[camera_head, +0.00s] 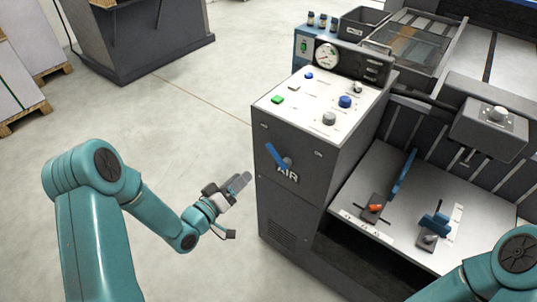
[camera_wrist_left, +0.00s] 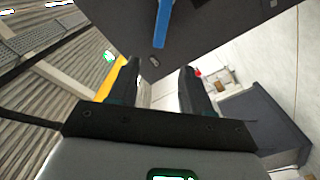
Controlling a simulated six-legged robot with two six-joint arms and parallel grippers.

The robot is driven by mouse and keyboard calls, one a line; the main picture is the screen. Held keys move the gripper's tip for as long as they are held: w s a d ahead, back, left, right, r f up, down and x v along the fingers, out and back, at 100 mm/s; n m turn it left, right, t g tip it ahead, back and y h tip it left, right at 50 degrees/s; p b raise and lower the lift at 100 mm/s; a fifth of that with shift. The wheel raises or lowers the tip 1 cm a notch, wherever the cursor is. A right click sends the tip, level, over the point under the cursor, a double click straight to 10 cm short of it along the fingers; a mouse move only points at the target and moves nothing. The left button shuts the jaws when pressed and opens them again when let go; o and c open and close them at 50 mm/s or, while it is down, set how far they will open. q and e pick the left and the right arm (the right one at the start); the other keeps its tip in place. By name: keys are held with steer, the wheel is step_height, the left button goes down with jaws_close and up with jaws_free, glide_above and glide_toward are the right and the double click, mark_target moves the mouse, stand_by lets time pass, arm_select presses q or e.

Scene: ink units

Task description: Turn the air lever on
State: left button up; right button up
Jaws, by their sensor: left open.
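The blue air lever (camera_head: 276,154) is on the front face of the dark grey cabinet (camera_head: 285,205), above the word AIR. It tilts from its pivot up to the left, away from the ON mark at the right. My left gripper (camera_head: 243,181) is in the air to the left of the cabinet front, apart from the lever. In the left wrist view the two dark fingers of my left gripper (camera_wrist_left: 160,88) are spread with nothing between them. The blue lever (camera_wrist_left: 162,22) shows beyond them at the top. My right gripper is out of view.
The cabinet top has a white panel (camera_head: 305,110) with coloured buttons and knobs, and a round gauge (camera_head: 327,55) behind. At right, a light tray (camera_head: 385,225) holds blue and orange-tipped levers. The floor (camera_head: 190,120) left of the cabinet is clear.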

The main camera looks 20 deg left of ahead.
mark_target(270, 151)
arm_select(q)
steer(key=p+x, duration=0.1)
steer(key=x, duration=1.2)
steer(key=shift+w, duration=0.15)
steer(key=shift+c, duration=0.3)
jaws_close()
